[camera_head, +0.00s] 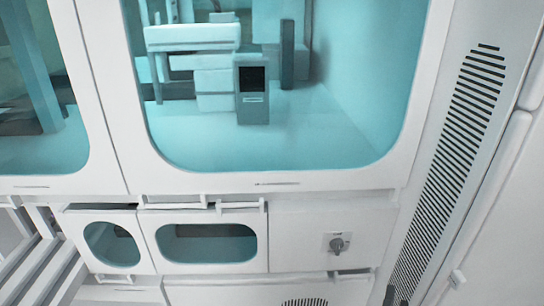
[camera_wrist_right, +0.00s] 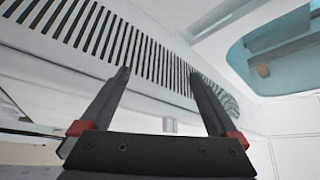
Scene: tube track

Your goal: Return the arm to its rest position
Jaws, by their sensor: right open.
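My right gripper (camera_wrist_right: 160,74) shows in the right wrist view, with two dark fingers standing well apart and red parts at their bases. Nothing is held between the fingers. Beyond them is the white wall with the slatted vent (camera_wrist_right: 130,45). The gap between the fingertips and the wall is hard to judge. In the head view, a small dark shape at the bottom edge, by the lower end of the vent, may be a part of my right gripper, but it is too small to tell. My left gripper is in neither view.
A white cabinet front with a large teal window (camera_head: 300,135) fills the head view. A long slatted vent (camera_head: 462,130) runs down the right side.

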